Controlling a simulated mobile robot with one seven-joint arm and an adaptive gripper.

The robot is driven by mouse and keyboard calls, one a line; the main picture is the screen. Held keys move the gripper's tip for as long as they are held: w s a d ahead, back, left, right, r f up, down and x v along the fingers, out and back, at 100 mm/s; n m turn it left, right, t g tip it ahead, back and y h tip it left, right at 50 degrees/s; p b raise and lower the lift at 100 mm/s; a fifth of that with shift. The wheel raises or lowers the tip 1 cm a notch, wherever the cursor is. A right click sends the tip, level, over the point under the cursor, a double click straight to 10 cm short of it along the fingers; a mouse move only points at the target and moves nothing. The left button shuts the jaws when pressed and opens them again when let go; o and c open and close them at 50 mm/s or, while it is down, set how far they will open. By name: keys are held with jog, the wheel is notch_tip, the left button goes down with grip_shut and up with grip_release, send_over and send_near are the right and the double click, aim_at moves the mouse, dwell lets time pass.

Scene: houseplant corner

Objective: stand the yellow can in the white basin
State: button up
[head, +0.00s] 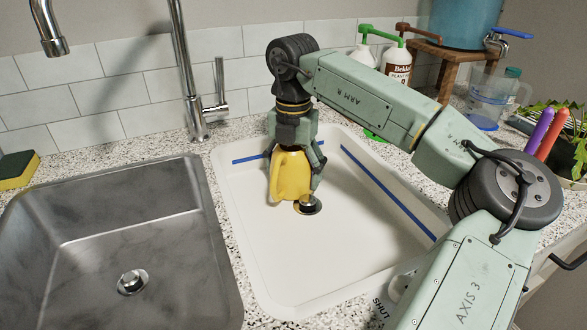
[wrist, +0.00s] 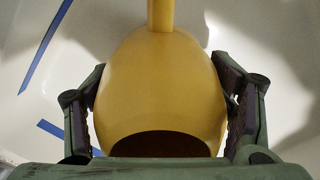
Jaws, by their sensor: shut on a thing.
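The yellow can (head: 290,176) is in my gripper (head: 296,150), over the back part of the white basin (head: 262,265). It looks upright in the head view, close to the basin floor beside the drain. I cannot tell whether its base touches the floor. In the wrist view the yellow can (wrist: 160,85) fills the middle, with a dark opening near me and its spout pointing away. The fingers of my gripper (wrist: 162,110) are on both sides of it.
A steel sink (head: 70,250) lies left of the basin, with a tall faucet (head: 185,80) behind. Blue tape (head: 390,195) runs along the basin's walls. Bottles (head: 397,62), a wooden stand (head: 455,58) and a clear jug (head: 490,98) stand at the back right. The basin's front is clear.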

jog(key=o, duration=0.7)
jog(key=shift+f, duration=0.2)
jog(key=o, duration=0.5)
jog(key=shift+r, duration=0.1)
notch_tip(320, 180, up, 12)
jog(key=shift+r, duration=0.15)
